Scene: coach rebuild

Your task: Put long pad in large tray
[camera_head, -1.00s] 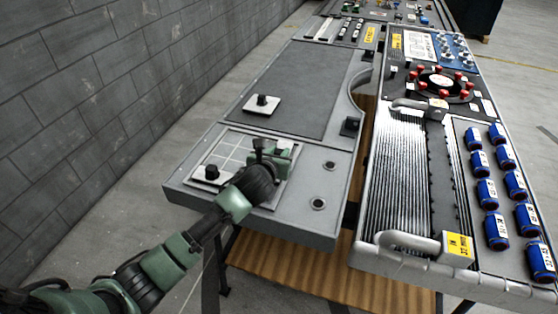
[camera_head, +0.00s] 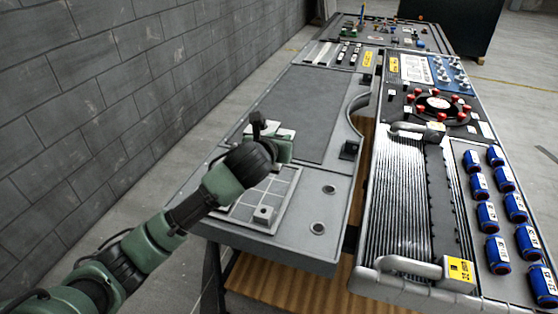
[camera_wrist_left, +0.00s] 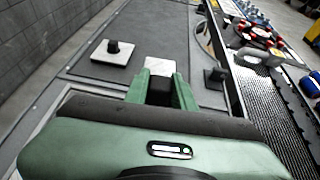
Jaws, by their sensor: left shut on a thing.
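My left gripper (camera_head: 280,146) is shut on a pale pad taken as the long pad, held by its dark grip. In the left wrist view the pad's pale end (camera_wrist_left: 160,65) shows beyond the green fingers (camera_wrist_left: 160,86); the rest is hidden. The gripper is over the near part of the large tray (camera_head: 318,100), a dark, flat recess. A square pale pad with a black knob (camera_wrist_left: 112,50) lies in that tray, left of the gripper in the wrist view. In the head view its knob (camera_head: 258,122) shows behind my wrist. I cannot tell the held pad's height.
A gridded tray (camera_head: 284,192) with a small grey block (camera_head: 263,214) lies in front, partly covered by my arm. A black knob block (camera_head: 349,149) stands to the right. Further right are a ribbed panel (camera_head: 404,195) with handles and several blue cylinders (camera_head: 487,216).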

